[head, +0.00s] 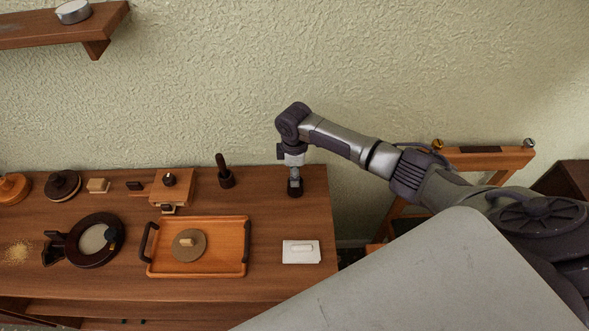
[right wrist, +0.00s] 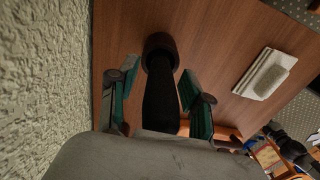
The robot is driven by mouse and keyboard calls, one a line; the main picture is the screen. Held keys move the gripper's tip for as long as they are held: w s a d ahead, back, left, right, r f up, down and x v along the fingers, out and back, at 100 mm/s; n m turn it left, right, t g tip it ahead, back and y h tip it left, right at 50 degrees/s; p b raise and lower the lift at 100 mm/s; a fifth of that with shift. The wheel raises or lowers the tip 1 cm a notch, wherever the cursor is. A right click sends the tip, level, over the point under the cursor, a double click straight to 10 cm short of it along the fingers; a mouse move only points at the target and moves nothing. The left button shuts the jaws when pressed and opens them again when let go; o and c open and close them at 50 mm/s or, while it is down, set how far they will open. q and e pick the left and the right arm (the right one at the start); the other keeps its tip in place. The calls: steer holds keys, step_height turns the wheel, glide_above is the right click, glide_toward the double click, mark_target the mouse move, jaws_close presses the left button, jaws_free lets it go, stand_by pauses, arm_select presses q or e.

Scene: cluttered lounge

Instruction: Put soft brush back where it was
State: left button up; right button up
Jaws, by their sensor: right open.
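My right gripper (head: 295,179) points down over the right part of the wooden cabinet top. In the right wrist view my right gripper (right wrist: 160,88) is open, with its teal-padded fingers on both sides of a dark upright handle (right wrist: 160,103). The handle has a wider round end (right wrist: 161,47) on the wood; this looks like the soft brush, though its bristles cannot be made out. In the head view its dark foot (head: 295,192) shows under my gripper. A gap shows between fingers and handle. My left gripper is out of view.
Another dark upright handled piece (head: 225,178) stands to the left. A tray (head: 200,272) holds a round disc. A white cloth (head: 289,258) with a pale block lies in front. A wooden box (head: 181,190) and round black-rimmed dish (head: 80,257) are farther left. The wall is close behind.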

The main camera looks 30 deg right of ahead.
steer(key=shift+f+b, duration=0.1)
steer(key=shift+b, duration=0.2)
step_height(320, 180, up, 4)
steer(key=shift+w+b, duration=0.1)
steer(key=shift+b, duration=0.95)
step_height(320, 180, up, 9)
steer(key=shift+f+b, duration=0.1)
steer(key=shift+b, duration=0.55)
steer(key=shift+r, duration=0.65)
